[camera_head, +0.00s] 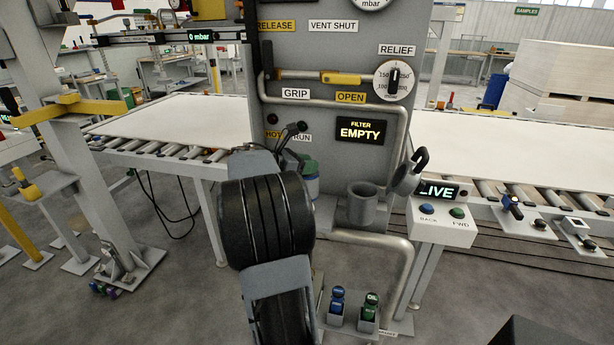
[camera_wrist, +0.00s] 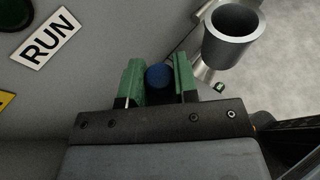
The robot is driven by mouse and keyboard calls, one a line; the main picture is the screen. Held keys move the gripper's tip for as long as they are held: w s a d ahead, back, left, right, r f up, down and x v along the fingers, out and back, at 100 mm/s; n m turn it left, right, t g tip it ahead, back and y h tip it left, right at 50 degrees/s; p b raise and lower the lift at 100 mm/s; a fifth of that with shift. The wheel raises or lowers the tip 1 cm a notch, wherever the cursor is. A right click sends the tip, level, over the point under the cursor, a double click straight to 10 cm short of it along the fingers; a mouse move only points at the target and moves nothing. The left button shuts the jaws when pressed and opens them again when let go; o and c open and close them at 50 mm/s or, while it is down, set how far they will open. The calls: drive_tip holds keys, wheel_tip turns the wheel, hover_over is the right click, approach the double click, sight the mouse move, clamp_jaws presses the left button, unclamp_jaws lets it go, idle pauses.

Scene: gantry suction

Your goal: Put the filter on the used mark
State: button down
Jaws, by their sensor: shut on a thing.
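My gripper (camera_wrist: 158,80) has green fingers shut on a dark blue round thing (camera_wrist: 158,75), which looks like the filter. In the head view my gripper (camera_head: 304,165) is in front of the grey panel, partly hidden by my arm. A bluish part of the filter (camera_head: 311,187) shows below the fingers, left of the open grey cup (camera_head: 362,205). The cup also shows at the upper right of the wrist view (camera_wrist: 232,36). The display (camera_head: 360,130) reads FILTER EMPTY. I cannot make out a mark labelled used.
A dark round lid (camera_head: 411,172) stands tilted right of the cup. A control box (camera_head: 440,222) with blue and green buttons is beyond it. Low down, a holder has a blue bottle (camera_head: 338,303) and a green bottle (camera_head: 370,307). A grey pipe (camera_head: 404,265) bends past them.

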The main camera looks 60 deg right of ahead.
drive_tip(key=shift+w+d+f, duration=0.25)
drive_tip(key=shift+d+f, duration=0.05)
drive_tip(key=shift+f, duration=0.2)
drive_tip(key=shift+w+d+f, duration=0.1)
drive_tip(key=shift+d+f, duration=0.05)
drive_tip(key=shift+f, duration=1.5)
drive_tip(key=shift+f+b, duration=0.15)
drive_tip(key=shift+b, duration=0.15)
drive_tip(key=c, duration=0.9)
unclamp_jaws()
drive_tip(key=shift+o, duration=0.2)
